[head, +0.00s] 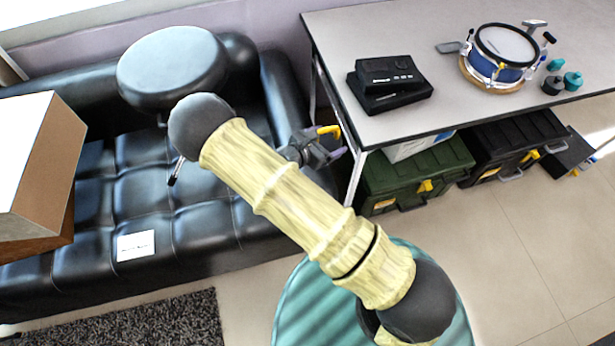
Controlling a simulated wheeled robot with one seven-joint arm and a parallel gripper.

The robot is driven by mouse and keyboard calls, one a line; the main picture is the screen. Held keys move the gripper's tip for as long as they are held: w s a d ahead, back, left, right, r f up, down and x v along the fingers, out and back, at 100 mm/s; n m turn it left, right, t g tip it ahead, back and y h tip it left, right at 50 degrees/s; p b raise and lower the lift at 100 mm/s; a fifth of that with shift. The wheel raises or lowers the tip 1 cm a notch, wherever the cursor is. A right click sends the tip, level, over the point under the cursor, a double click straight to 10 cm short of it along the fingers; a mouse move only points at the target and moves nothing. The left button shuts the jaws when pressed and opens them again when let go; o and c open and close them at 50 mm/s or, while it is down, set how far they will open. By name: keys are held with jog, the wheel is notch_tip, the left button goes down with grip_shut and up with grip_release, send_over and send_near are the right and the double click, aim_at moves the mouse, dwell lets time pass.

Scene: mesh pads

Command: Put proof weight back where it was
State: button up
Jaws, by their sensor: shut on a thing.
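My gripper (334,142) is in front of the left end of the desk, beside the sofa's right armrest. One yellow and one purple finger show at its tip. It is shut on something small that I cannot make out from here. I cannot identify a proof weight for certain. Several small teal and black pieces stand at the right of the desk, among them a teal one (573,81) and a black one (552,85).
The grey desk (440,40) bears a black boxy device (390,75) and a blue drum (497,68). Green (415,175) and black (512,140) cases stand under it. A black sofa (130,180) with a white card (136,245), a round black stool (172,62) and a box (50,180) are left.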

jog(key=w+a+f+b, duration=0.1)
jog(key=a+f+b, duration=0.4)
jog(key=f+b, duration=0.1)
jog(key=shift+w+a+f+b, duration=0.2)
jog(key=shift+f+b, duration=0.05)
jog(key=shift+b, duration=0.5)
jog(key=shift+f+b, duration=0.35)
jog(key=shift+f, duration=2.75)
jog(key=shift+f+b, duration=0.3)
jog(key=shift+f, duration=1.6)
